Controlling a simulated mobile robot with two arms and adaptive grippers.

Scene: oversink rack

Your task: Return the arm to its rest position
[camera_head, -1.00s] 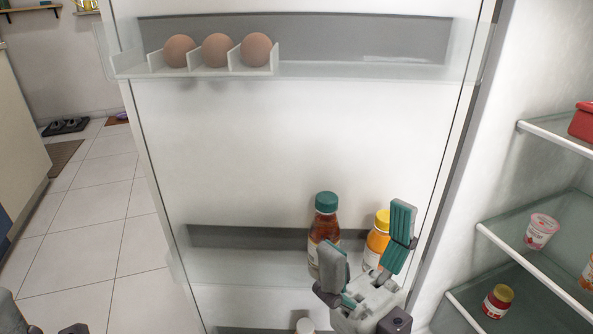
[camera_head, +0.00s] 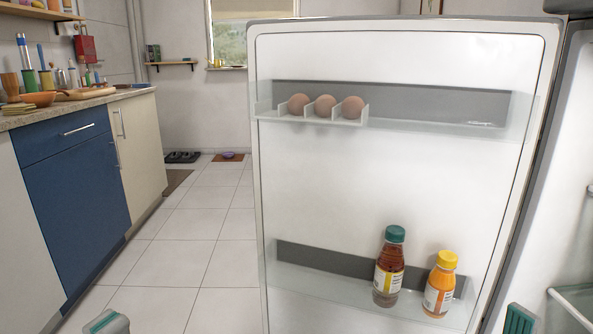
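My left gripper (camera_head: 106,322) shows only as a grey fingertip with a teal pad at the bottom edge, left of centre. My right gripper (camera_head: 520,319) shows only as a ribbed teal fingertip at the bottom right, near the edge of the open fridge door (camera_head: 370,180). The rest of both grippers is cut off by the frame, so their opening is hidden. Neither visible fingertip touches anything that I can see.
The door holds several eggs, one egg (camera_head: 325,105) among them, a brown bottle (camera_head: 388,270) and an orange bottle (camera_head: 439,285). Fridge shelves (camera_head: 574,305) are at right. A blue cabinet (camera_head: 75,205) stands left, with clear tiled floor (camera_head: 190,245) between.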

